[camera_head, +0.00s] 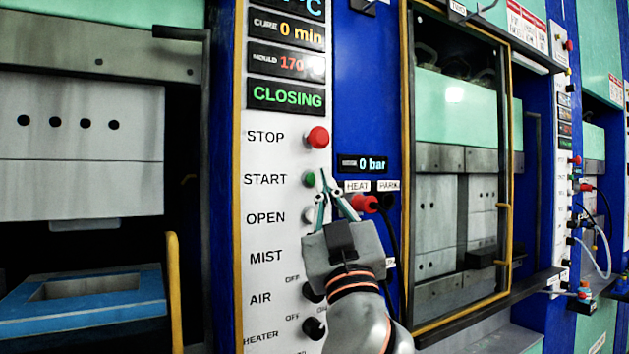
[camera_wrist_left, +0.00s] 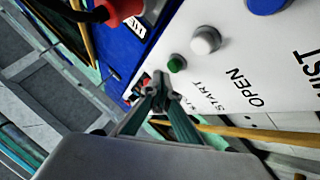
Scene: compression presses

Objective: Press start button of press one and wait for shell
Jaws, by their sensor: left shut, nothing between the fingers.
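The green start button (camera_head: 310,179) is on the white control panel (camera_head: 258,200), beside the word START. It also shows in the wrist view (camera_wrist_left: 177,64). My left gripper (camera_head: 323,182) is shut and empty, its fingertips just right of the start button in the head view. In the wrist view its fingertips (camera_wrist_left: 156,86) are close to the button; I cannot tell whether they touch it. The panel's status display (camera_head: 286,96) reads CLOSING in green. The press (camera_head: 75,125) left of the panel has a gap between its upper plate and the blue mould below. My right gripper is out of view.
A red stop button (camera_head: 318,137) sits above the start button. A blue mould (camera_head: 85,303) with a recess stands in the left press. A red plug (camera_head: 365,203) with a black cable is right of the gripper. Another press (camera_head: 455,190) with a yellow-edged door stands to the right.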

